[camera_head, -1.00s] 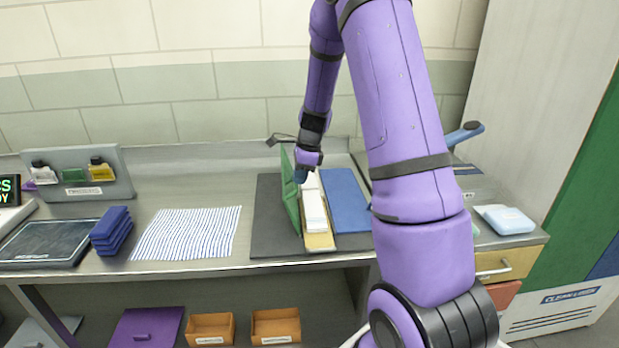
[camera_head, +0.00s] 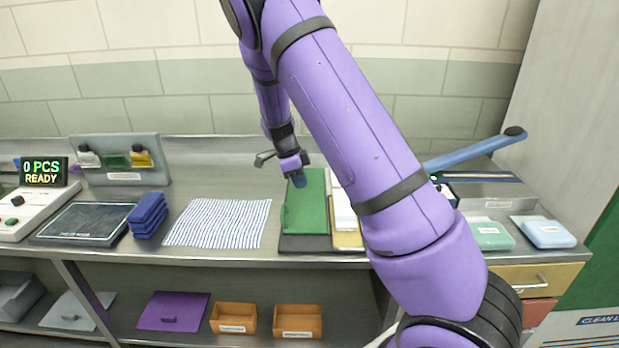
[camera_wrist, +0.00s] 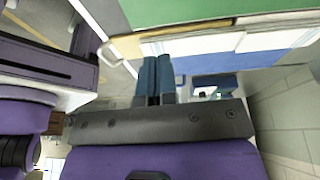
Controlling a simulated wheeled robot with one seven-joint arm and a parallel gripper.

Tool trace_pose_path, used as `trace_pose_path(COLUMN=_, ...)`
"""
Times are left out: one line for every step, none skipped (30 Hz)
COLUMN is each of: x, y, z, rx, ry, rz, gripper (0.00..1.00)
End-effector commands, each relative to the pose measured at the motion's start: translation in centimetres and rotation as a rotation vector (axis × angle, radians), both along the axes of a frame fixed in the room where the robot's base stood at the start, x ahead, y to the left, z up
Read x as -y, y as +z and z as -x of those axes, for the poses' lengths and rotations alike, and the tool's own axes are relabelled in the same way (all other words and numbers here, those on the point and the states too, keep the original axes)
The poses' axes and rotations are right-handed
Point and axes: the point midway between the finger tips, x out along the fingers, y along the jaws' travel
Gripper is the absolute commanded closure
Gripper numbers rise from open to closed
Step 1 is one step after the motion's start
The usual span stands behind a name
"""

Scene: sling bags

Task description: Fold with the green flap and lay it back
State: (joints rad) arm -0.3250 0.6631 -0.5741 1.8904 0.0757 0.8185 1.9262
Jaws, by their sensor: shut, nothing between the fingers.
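The green flap (camera_head: 306,212) lies opened out to the left over the dark grey board (camera_head: 304,244), and looks flat or nearly flat. It also crosses the top of the wrist view (camera_wrist: 185,10). To its right lie a tan panel (camera_head: 348,240) and a white stack (camera_head: 343,210), partly behind my arm. A blue panel (camera_wrist: 290,50) shows in the wrist view; my arm hides it in the head view.
A striped cloth (camera_head: 220,222) lies left of the board, with stacked blue pieces (camera_head: 148,215) beyond. A blue lever (camera_head: 475,150), a green packet (camera_head: 492,235) and a light blue packet (camera_head: 543,232) are at the right. A bottle stand (camera_head: 120,172) stands at the back left.

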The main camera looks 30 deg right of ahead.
Motion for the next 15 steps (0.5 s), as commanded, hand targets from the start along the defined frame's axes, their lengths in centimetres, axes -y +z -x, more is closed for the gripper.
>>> trace_pose_path(x=-0.6, y=-0.4, z=-0.3, rx=-0.021, ry=0.006, rz=0.029, gripper=1.0)
trace_pose_path(x=-0.9, y=-0.6, z=-0.5, rx=-0.032, ry=0.007, rz=0.047, gripper=1.0)
trace_pose_path(x=-1.2, y=-0.9, z=-0.8, rx=-0.049, ry=0.006, rz=0.071, gripper=1.0)
trace_pose_path(x=-1.5, y=-1.2, z=-0.9, rx=-0.061, ry=0.006, rz=0.09, gripper=1.0)
trace_pose_path(x=-1.7, y=-1.4, z=-1.1, rx=-0.074, ry=0.007, rz=0.109, gripper=1.0)
trace_pose_path(x=-2.1, y=-1.7, z=-1.3, rx=-0.091, ry=0.007, rz=0.135, gripper=1.0)
trace_pose_path(x=-2.3, y=-2.0, z=-1.5, rx=-0.103, ry=0.006, rz=0.154, gripper=1.0)
trace_pose_path(x=-2.6, y=-2.3, z=-1.7, rx=-0.119, ry=0.006, rz=0.174, gripper=1.0)
trace_pose_path(x=-2.9, y=-2.7, z=-1.9, rx=-0.136, ry=0.005, rz=0.203, gripper=1.0)
trace_pose_path(x=-3.1, y=-2.9, z=-2.1, rx=-0.15, ry=0.006, rz=0.222, gripper=1.0)
trace_pose_path(x=-3.4, y=-3.2, z=-2.2, rx=-0.164, ry=0.006, rz=0.242, gripper=1.0)
trace_pose_path(x=-3.7, y=-3.6, z=-2.4, rx=-0.18, ry=0.005, rz=0.268, gripper=1.0)
trace_pose_path(x=-3.9, y=-3.9, z=-2.6, rx=-0.193, ry=0.004, rz=0.287, gripper=1.0)
trace_pose_path(x=-4.0, y=-4.2, z=-2.7, rx=-0.206, ry=0.004, rz=0.306, gripper=1.0)
trace_pose_path(x=-4.3, y=-4.6, z=-2.9, rx=-0.222, ry=0.005, rz=0.33, gripper=1.0)
